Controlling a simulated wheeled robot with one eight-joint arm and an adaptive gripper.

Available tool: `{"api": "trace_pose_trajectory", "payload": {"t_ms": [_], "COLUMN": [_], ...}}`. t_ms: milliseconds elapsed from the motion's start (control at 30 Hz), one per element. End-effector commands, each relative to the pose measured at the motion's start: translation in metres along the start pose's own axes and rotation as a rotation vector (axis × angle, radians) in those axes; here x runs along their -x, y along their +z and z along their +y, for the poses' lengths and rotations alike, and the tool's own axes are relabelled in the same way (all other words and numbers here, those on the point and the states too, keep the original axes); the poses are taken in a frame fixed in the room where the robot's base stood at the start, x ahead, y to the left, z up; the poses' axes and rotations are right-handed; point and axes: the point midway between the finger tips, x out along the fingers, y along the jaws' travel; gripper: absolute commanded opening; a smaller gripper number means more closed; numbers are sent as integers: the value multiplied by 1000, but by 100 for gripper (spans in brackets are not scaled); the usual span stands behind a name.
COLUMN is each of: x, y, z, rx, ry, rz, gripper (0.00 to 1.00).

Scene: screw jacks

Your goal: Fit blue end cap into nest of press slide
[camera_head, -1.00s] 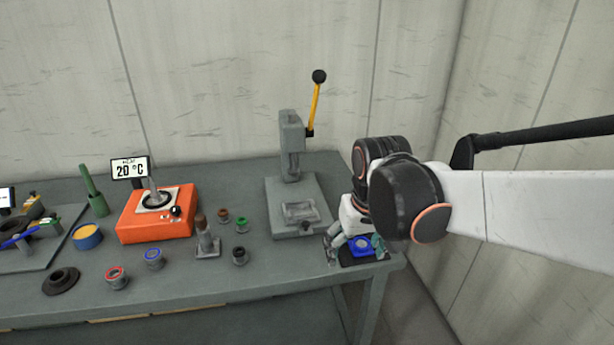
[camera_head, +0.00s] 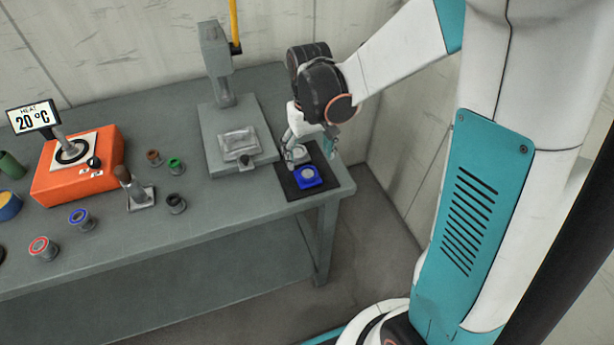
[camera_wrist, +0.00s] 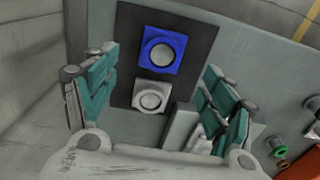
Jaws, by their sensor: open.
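The blue end cap (camera_head: 308,177), a square block with a pale round centre, lies on a black mat (camera_head: 293,192) at the table's right front corner. It also shows in the wrist view (camera_wrist: 163,50). A similar grey cap (camera_wrist: 151,92) lies beside it on the mat. My gripper (camera_head: 313,152) is open and empty above the mat. In the wrist view its teal fingers (camera_wrist: 160,62) stand wide on either side of the two caps. The grey press (camera_head: 222,100) stands left of the mat, with a shallow silver nest (camera_head: 239,143) on its base.
An orange heater (camera_head: 78,168) with a 20 °C display (camera_head: 30,117) stands at the left. A wall is close on the right.

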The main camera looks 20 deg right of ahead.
Motion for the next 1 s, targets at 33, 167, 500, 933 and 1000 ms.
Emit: {"api": "trace_pose_trajectory", "payload": {"t_ms": [33, 167, 500, 933, 1000], "x": [-7, -13, -50, -64, -64], "y": [0, 0, -1, 0, 0], "z": [0, 0, -3, -2, -2], "rx": [0, 0, 0, 0, 0], "ry": [0, 0, 0, 0, 0], "rz": [0, 0, 0, 0, 0], "gripper": [77, 77, 77, 63, 47]}}
